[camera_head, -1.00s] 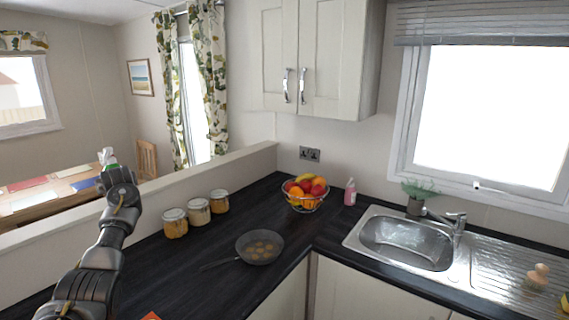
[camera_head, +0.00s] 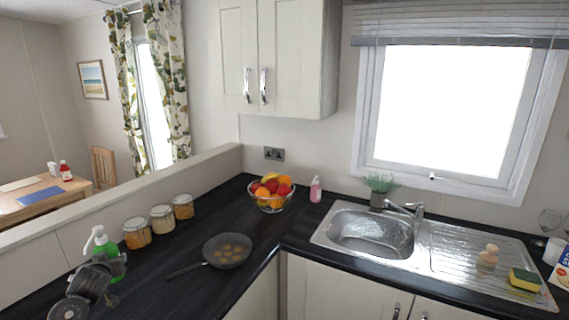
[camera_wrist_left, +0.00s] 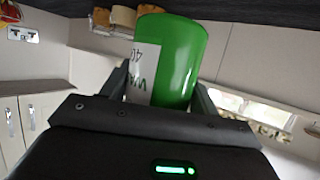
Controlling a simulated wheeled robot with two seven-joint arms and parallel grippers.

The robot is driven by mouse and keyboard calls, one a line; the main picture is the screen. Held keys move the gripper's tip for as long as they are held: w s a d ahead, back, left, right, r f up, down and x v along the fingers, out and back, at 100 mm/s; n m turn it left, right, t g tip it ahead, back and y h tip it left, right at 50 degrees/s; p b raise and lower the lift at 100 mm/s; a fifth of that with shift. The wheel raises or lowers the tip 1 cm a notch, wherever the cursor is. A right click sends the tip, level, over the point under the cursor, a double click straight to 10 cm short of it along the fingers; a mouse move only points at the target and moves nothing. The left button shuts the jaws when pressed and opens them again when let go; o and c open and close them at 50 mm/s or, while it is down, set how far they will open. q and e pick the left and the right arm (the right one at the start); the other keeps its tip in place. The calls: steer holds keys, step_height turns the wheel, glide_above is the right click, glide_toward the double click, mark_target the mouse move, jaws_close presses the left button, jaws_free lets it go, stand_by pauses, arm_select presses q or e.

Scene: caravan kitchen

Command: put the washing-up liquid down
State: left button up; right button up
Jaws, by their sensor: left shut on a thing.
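The washing-up liquid (camera_head: 113,265) is a green bottle with a white pump top, at the lower left of the head view. My left gripper (camera_head: 98,277) is shut on it, over the left part of the dark worktop (camera_head: 165,283). The arm hides part of the bottle. In the left wrist view the green bottle (camera_wrist_left: 180,62), with a white label, sits between the two fingers of the gripper (camera_wrist_left: 160,95). I cannot tell whether its base touches the worktop. My right gripper is not in view.
Three lidded jars (camera_head: 162,219) stand just right of the bottle along the low wall (camera_head: 150,180). A pan (camera_head: 227,251) lies on the worktop, with a fruit bowl (camera_head: 271,192) and pink bottle (camera_head: 315,189) behind. The sink (camera_head: 370,232) is to the right. Bare worktop lies before the jars.

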arm_select(q)
steer(key=w+d+r+m+t+h, duration=0.15)
steer(key=d+r, duration=0.25)
steer(key=d, duration=0.8)
steer(key=d+r+m+h, duration=0.3)
steer(key=d+r, duration=0.1)
steer(key=d, duration=0.7)
steer(key=s+d+r+m+h, duration=0.2)
steer(key=s+d+r, duration=0.8)
steer(key=s+d, duration=0.25)
step_height(320, 180, down, 9)
steer(key=b, duration=0.8)
steer(key=shift+w+f+b, duration=0.2)
steer(key=shift+w+b, duration=0.05)
steer(key=shift+b, duration=0.1)
steer(key=shift+d+n+t, duration=0.1)
steer(key=shift+n+t, duration=0.15)
